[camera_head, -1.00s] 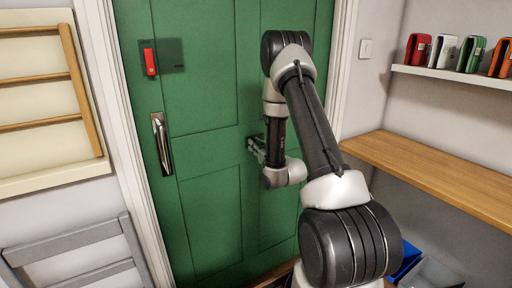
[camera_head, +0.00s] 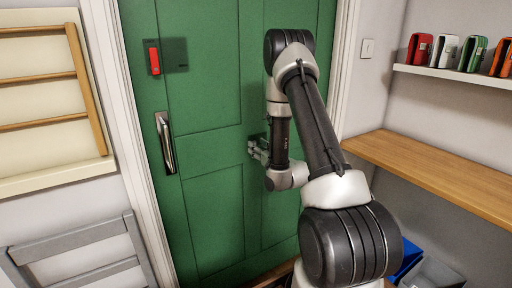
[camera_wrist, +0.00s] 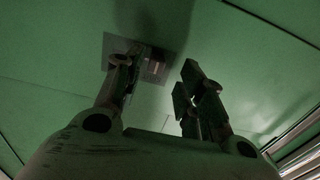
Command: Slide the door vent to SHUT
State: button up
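A small grey plate (camera_wrist: 115,48) with a small opening is on the green door (camera_wrist: 60,105), in front of my gripper (camera_wrist: 158,78) in the wrist view. It may be the door vent; no lettering is readable. My fingers are apart with nothing visible between them. The left finger overlaps the plate in that view; I cannot tell whether it touches. In the head view my gripper (camera_head: 257,150) is close to the middle of the door (camera_head: 210,210), and my arm hides part of that area. A red tab (camera_head: 154,60) beside a dark square panel (camera_head: 175,54) is higher up, at left.
A metal door handle (camera_head: 166,143) is left of my gripper. A wooden rack (camera_head: 45,75) and a grey chair-like frame (camera_head: 80,245) are at left. A wooden counter (camera_head: 430,175) and a shelf (camera_head: 455,82) with several coloured items are at right.

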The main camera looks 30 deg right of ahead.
jog(key=s, duration=0.5)
jog(key=shift+s, duration=0.3)
jog(key=shift+f, duration=0.1)
